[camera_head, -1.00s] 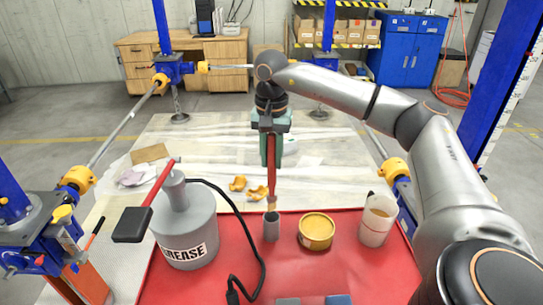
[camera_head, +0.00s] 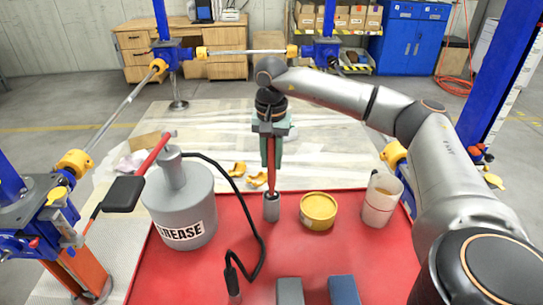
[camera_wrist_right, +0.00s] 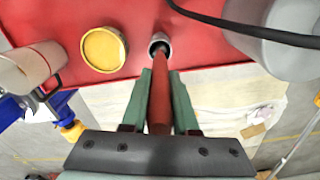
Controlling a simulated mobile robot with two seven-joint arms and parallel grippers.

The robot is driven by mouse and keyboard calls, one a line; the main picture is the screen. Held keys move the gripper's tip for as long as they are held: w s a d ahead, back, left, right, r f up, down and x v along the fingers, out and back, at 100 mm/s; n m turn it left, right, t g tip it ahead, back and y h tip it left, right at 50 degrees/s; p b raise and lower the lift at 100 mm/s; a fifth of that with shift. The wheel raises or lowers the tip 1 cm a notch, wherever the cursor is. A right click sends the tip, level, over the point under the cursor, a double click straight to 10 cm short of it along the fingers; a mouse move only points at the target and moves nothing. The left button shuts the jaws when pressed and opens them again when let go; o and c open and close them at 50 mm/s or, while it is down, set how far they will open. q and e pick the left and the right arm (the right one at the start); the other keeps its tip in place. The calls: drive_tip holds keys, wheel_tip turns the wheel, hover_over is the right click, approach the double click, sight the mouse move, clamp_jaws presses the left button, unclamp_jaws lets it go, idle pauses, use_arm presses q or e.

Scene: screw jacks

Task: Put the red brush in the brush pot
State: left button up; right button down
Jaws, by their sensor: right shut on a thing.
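My right gripper (camera_head: 271,163) hangs pointing down and is shut on the red brush (camera_head: 272,182), gripping its handle. The brush is about upright, and its lower end is hidden inside the mouth of the grey brush pot (camera_head: 271,210). The pot stands on the red surface, below the gripper. In the right wrist view the red handle (camera_wrist_right: 160,108) runs between the two green fingers towards the round opening of the pot (camera_wrist_right: 160,42). Whether the brush touches the bottom cannot be seen. My left gripper is not in view.
A yellow tin (camera_head: 318,212) and a whitish jug (camera_head: 381,200) stand right of the pot. A grey grease can (camera_head: 180,210) with a black hose (camera_head: 258,240) stands left. Two blocks, grey (camera_head: 289,291) and blue (camera_head: 343,290), lie at the front.

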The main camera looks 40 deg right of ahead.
drive_tip(key=c, duration=0.6)
unclamp_jaws()
wheel_tip(320, 180, up, 13)
drive_tip(key=shift+f+p, duration=0.2)
drive_tip(key=shift+p, duration=0.1)
